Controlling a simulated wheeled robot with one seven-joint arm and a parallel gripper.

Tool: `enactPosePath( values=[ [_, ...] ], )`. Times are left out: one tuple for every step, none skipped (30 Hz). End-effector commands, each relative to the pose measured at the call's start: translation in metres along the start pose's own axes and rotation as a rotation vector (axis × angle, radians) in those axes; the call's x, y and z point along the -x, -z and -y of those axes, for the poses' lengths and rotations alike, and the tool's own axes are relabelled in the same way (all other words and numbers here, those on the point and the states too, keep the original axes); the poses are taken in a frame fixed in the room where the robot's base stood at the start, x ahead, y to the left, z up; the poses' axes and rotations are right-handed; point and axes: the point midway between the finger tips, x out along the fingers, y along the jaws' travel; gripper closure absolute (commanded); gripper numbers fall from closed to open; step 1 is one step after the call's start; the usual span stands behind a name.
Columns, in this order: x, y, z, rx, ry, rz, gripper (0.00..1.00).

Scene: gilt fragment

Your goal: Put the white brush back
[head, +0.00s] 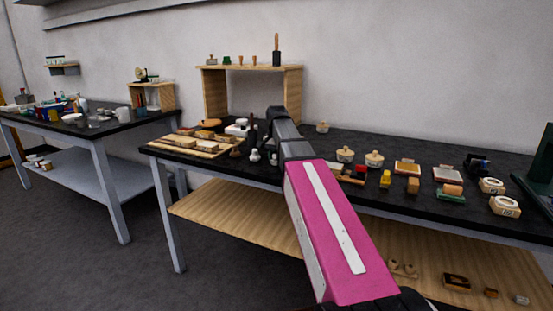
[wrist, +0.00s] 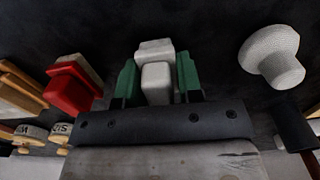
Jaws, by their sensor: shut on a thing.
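My gripper (wrist: 157,72) shows in the wrist view with its two green fingers on either side of a white blocky thing, apparently the white brush (wrist: 156,84). The fingers are shut on it. Its wider end points away from the palm, and its bristles cannot be made out. In the head view my pink and grey arm reaches over the black worktable (head: 325,145), and its wrist hides the fingers and the held thing.
In the wrist view a white knob-shaped thing (wrist: 270,55) is on the right and a red block (wrist: 70,88) on the left. A wooden shelf (head: 250,68) stands at the back. Lidded jars (head: 374,159) and several blocks are right of my arm; wooden boards (head: 195,145) are left.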

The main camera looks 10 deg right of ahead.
Motion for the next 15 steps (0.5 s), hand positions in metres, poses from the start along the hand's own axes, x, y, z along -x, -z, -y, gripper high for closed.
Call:
enactPosePath(
  values=[
    [0.0001,0.0,0.0001,0.0,0.0,0.0,0.89],
    [0.0,0.0,0.0001,0.0,0.0,0.0,0.89],
    [-0.0005,0.0,0.0001,0.0,0.0,0.0,0.89],
    [-0.0012,-0.0001,0.0,0.0,0.0,0.0,0.89],
    [-0.002,-0.0001,0.0,0.0,0.0,0.0,0.89],
    [-0.0032,-0.0001,0.0,0.0,0.0,0.0,0.89],
    [-0.0028,0.0,0.0001,0.0,0.0,0.0,0.57],
    [-0.0026,0.0,0.0001,0.0,0.0,0.0,0.47],
    [-0.0026,0.0,0.0001,0.0,0.0,0.0,0.41],
    [-0.0025,0.0,0.0002,0.0,0.0,0.0,0.41],
    [-0.0025,0.0,0.0002,0.0,0.0,0.0,0.41],
    [-0.0025,0.0,0.0001,0.0,0.0,0.0,0.41],
    [-0.0025,0.0,0.0001,0.0,0.0,0.0,0.41],
    [-0.0025,0.0,0.0001,0.0,0.0,0.0,0.41],
    [-0.0025,0.0,0.0001,0.0,0.0,0.0,0.41]
  ],
)
